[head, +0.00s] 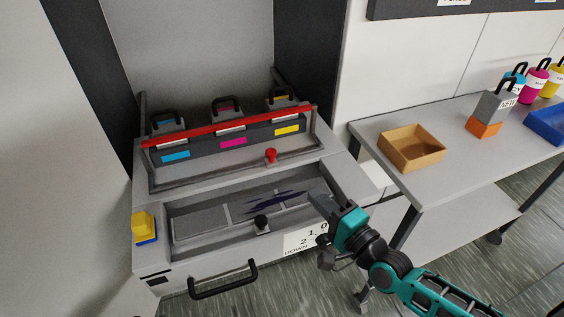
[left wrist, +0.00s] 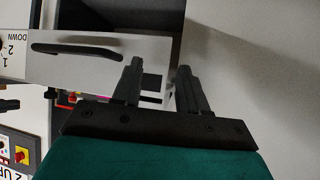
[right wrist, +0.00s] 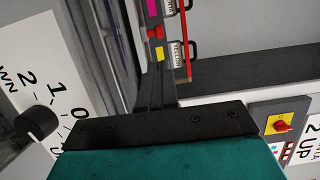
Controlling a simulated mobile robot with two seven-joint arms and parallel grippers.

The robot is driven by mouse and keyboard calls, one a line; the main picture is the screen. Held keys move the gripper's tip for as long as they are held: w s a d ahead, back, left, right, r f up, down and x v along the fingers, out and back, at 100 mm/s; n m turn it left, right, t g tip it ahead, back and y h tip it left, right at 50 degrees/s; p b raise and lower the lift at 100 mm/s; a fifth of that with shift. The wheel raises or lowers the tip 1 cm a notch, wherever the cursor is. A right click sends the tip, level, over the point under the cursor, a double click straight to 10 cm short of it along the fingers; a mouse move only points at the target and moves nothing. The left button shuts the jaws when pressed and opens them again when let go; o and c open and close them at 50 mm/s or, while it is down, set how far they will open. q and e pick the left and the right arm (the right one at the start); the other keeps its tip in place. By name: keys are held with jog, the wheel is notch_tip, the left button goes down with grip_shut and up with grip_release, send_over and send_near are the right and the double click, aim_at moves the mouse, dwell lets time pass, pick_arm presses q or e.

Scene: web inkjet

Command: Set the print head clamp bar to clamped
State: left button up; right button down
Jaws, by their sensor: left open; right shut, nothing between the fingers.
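The red clamp bar (head: 230,126) runs across the front of the print heads, over the cyan, magenta and yellow labels. It shows as a thin red strip in the right wrist view (right wrist: 187,55). Whether it is clamped is unclear from this angle. My right gripper (head: 314,199) is shut and empty over the right end of the front tray, well short of the bar. In the right wrist view its fingers (right wrist: 158,88) are together. My left gripper (left wrist: 160,70) is open and empty near the drawer front; it is outside the head view.
A red knob (head: 271,155) stands in front of the print heads. A black knob (head: 261,222) stands in the front tray, above the drawer handle (head: 223,281). A yellow block (head: 144,227) sits at the left edge. The right-hand table (head: 385,125) holds a wooden tray (head: 411,147).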

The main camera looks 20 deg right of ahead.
aim_at(275, 156)
pick_arm(q)
jog(key=shift+s+f+b, duration=0.1)
jog(key=shift+f+b, duration=0.3)
jog(key=shift+f, duration=0.1)
pick_arm(e)
jog(key=x, duration=1.3)
jog(key=shift+w+a, duration=0.1)
jog(key=shift+w, duration=0.1)
